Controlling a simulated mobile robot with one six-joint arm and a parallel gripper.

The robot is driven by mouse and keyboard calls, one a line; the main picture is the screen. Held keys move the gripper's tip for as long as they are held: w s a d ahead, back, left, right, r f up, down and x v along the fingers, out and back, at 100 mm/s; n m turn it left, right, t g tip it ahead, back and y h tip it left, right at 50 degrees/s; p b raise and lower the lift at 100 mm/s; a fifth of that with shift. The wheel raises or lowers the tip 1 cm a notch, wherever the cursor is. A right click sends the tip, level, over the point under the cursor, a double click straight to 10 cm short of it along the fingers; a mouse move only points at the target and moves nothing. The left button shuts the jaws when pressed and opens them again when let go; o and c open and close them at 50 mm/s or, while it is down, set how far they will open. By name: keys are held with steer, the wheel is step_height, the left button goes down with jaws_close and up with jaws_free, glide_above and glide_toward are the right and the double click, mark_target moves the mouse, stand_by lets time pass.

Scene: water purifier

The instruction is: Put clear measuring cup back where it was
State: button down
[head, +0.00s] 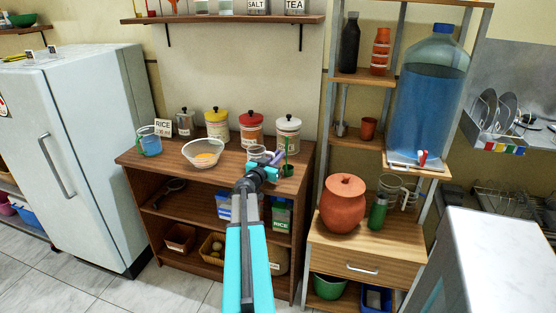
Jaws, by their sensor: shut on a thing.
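My gripper (268,168) is over the right part of the wooden counter top, in front of the canisters. It is shut on a small clear cup (256,152), which looks like the clear measuring cup. The gripper and wrist partly hide the cup, so I cannot tell whether its base touches the counter. A blue-tinted measuring cup (150,140) stands at the counter's left end. A larger clear jug (392,188) with a handle stands on the drawer cabinet at the right.
A clear bowl (203,152) with orange contents stands left of my gripper. Yellow, red and white-lidded canisters (288,134) line the wall. A thin green item (287,165) stands close right of the gripper. A clay pot (342,204) and water dispenser (428,110) are farther right.

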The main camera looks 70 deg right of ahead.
steer(key=shift+f, duration=0.5)
steer(key=c, duration=1.8)
jaws_free()
steer(key=shift+f, duration=0.1)
steer(key=shift+a, duration=0.1)
steer(key=shift+w+a, duration=0.25)
steer(key=shift+a, duration=1.7)
steer(key=shift+w+a, duration=0.3)
steer(key=shift+a, duration=1.65)
steer(key=shift+w+a, duration=0.25)
steer(key=shift+a, duration=1.7)
